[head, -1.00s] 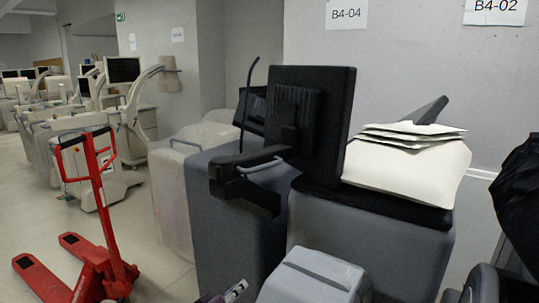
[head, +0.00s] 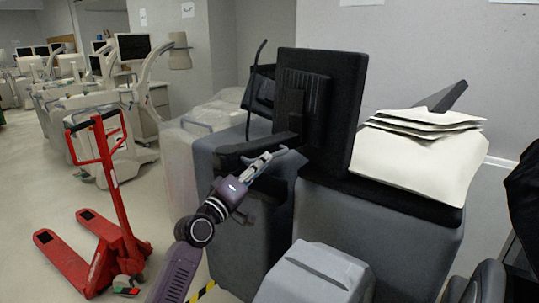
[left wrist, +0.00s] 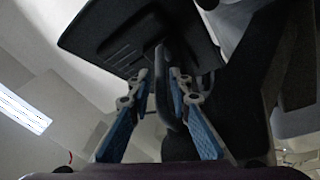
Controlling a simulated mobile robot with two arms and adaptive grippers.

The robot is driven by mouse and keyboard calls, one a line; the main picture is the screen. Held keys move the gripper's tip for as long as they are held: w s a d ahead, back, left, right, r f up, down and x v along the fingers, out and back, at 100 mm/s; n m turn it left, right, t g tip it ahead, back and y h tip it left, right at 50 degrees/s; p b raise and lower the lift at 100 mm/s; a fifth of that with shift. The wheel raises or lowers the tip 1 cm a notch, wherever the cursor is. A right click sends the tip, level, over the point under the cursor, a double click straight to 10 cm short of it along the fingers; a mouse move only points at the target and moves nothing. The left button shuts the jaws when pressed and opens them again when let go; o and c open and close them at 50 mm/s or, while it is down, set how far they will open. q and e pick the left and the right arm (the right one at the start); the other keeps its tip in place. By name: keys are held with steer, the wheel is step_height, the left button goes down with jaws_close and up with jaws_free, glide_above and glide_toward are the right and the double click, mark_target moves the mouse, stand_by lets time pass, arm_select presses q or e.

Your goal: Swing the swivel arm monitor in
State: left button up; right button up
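The black swivel monitor (head: 340,105) stands upright with its back partly towards me in the head view. Its dark swivel arm (head: 232,152) reaches out to the left from behind the screen. My left gripper (head: 268,160) is at this arm, over the place of its grey handle. In the left wrist view my left gripper (left wrist: 161,82) has its two blue-padded fingers apart, with the curved handle bar (left wrist: 163,100) between them. I cannot tell whether either finger touches the bar. The monitor (left wrist: 110,32) fills the upper part of that view. My right gripper is out of view.
Grey covered carts (head: 385,235) stand under and around the monitor. White folded sheets (head: 425,150) lie just right of the screen. A red pallet jack (head: 120,240) stands at the left on open floor. A dark covered thing (head: 525,200) is at the right edge.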

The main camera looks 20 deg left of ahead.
arm_select(q)
steer(key=shift+x, duration=2)
jaws_close()
